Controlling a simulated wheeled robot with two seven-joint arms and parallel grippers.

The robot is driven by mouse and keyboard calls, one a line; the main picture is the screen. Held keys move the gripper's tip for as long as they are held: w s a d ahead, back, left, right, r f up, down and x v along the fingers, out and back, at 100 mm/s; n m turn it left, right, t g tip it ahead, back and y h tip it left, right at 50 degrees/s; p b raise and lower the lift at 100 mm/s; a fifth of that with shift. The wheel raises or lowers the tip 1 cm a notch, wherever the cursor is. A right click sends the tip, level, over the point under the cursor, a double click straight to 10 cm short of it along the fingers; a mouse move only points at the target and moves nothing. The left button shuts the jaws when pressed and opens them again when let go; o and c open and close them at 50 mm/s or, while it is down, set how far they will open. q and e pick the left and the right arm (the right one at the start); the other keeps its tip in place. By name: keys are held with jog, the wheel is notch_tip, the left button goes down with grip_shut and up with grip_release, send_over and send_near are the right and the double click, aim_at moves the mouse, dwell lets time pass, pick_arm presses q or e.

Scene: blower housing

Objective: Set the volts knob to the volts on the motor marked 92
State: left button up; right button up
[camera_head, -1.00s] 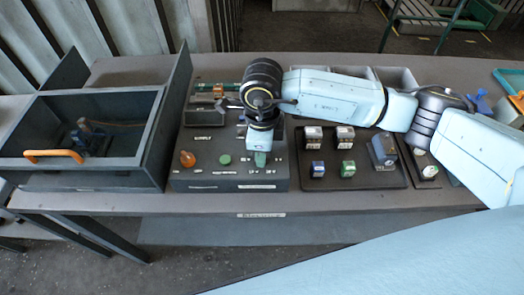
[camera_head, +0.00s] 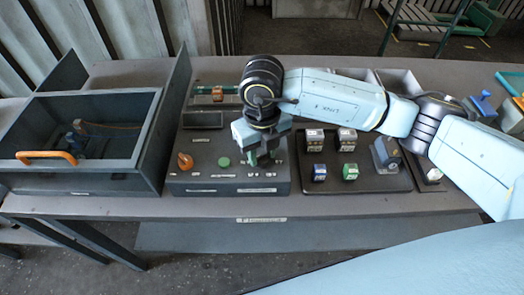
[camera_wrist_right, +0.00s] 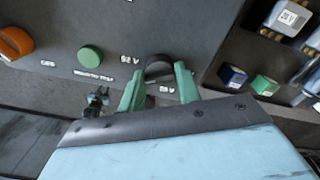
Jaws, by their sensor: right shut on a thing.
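The volts knob (camera_wrist_right: 158,68) is a dark round knob on the grey panel, between two small white voltage labels in the right wrist view. The left label seems to read 92 V or 12 V; the right one is partly covered. My right gripper (camera_wrist_right: 158,86) has its green fingers shut on this knob; it also shows over the panel's right side in the head view (camera_head: 264,155). Several small motors stand on a black tray, two white-topped ones (camera_head: 314,139) (camera_head: 347,139) among them. I cannot tell which is marked 92. My left gripper is not in view.
The panel (camera_head: 215,180) also has an orange knob (camera_head: 185,161) and a green button (camera_head: 224,162). An open grey drawer (camera_head: 150,150) with an orange handle stands left. The black tray (camera_head: 375,181) lies close right of the panel.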

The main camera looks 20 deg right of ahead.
aim_at(262, 154)
jog(key=m, duration=0.5)
jog(key=shift+r, duration=0.1)
jog(key=shift+m, duration=0.4)
jog(key=o, duration=1)
notch_tip(262, 154, up, 13)
jog(key=shift+r, duration=0.15)
dwell(0.4)
